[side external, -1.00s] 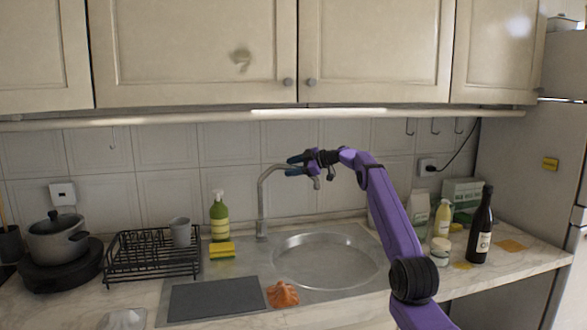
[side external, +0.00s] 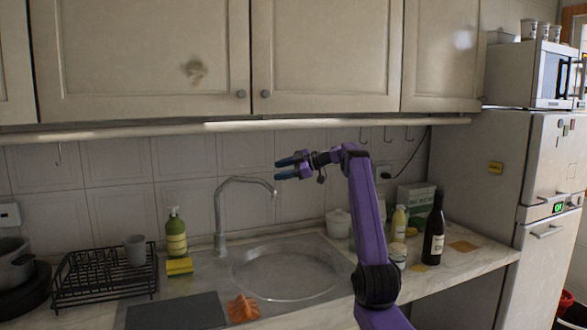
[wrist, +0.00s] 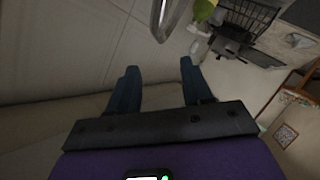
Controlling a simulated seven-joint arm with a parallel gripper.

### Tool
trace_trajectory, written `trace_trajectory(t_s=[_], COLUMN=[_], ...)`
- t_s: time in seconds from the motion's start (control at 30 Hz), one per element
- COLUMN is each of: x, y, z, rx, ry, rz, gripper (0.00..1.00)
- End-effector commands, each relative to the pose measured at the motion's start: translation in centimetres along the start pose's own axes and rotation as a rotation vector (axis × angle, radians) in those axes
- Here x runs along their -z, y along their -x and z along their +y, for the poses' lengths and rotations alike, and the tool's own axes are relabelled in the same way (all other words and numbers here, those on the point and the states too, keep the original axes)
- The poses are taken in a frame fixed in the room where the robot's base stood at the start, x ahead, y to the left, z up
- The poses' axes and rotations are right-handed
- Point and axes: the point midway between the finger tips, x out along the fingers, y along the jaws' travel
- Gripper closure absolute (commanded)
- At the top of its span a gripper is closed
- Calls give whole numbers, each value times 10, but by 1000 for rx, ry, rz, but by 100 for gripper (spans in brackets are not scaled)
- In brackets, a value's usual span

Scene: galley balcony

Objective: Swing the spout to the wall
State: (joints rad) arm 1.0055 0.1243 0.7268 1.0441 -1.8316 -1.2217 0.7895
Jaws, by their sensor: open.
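The metal tap spout (side external: 247,180) rises from behind the sink (side external: 236,275), bends over and points right, its tip turned down over the basin. My gripper (side external: 278,168) is open and empty, its blue fingers pointing left just above and beside the spout's tip. In the wrist view, the spout (wrist: 171,16) shows as a shiny bar at the top, beyond the tips of my gripper (wrist: 160,67). Nothing is between the fingers, and they look apart from the spout. The tiled wall (side external: 190,205) is behind the tap.
A green soap bottle (side external: 175,234) and a yellow sponge (side external: 179,266) stand left of the tap, with a black dish rack (side external: 75,292) and grey cup (side external: 135,250) beyond. An orange cloth (side external: 243,309) lies at the front. A dark bottle (side external: 434,230) stands right. Cupboards hang above.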

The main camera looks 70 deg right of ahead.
Motion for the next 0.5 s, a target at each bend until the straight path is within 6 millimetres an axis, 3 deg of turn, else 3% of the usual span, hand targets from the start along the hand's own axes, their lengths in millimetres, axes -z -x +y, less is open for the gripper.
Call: trace_trajectory(t_s=[0.2,0.5], x=[0,0], y=[33,44], z=[0,0], rx=[-1,1], ry=[1,1], rz=[0,1], gripper=[51,51])
